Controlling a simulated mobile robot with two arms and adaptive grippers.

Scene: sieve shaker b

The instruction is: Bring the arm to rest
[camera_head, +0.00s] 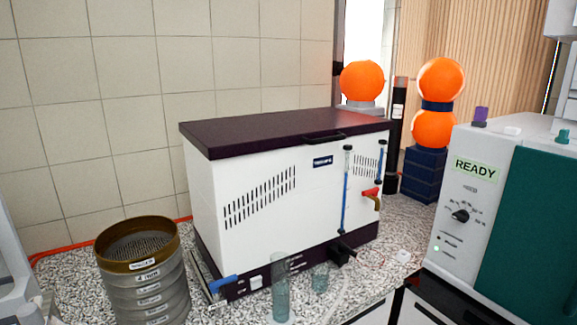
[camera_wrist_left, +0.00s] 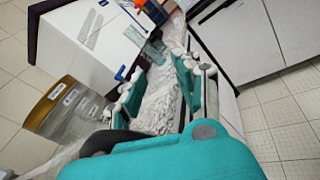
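My left gripper (camera_wrist_left: 161,78) shows only in the left wrist view. Its two teal and white fingers are spread apart, with bare speckled counter between them and nothing held. In that view it is to the right of the sieve stack (camera_wrist_left: 68,108) and apart from it. No gripper shows in the head view, and my right gripper is in neither view. The same sieve stack, with a brass top sieve (camera_head: 138,245), stands at the lower left of the head view.
A white box-shaped bath (camera_head: 265,195) with a dark lid fills the counter's middle. A tall glass cylinder (camera_head: 281,290) and small beaker (camera_head: 320,279) stand before it. A teal-fronted machine (camera_head: 530,225) marked READY stands right. Orange spheres (camera_head: 362,80) are behind.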

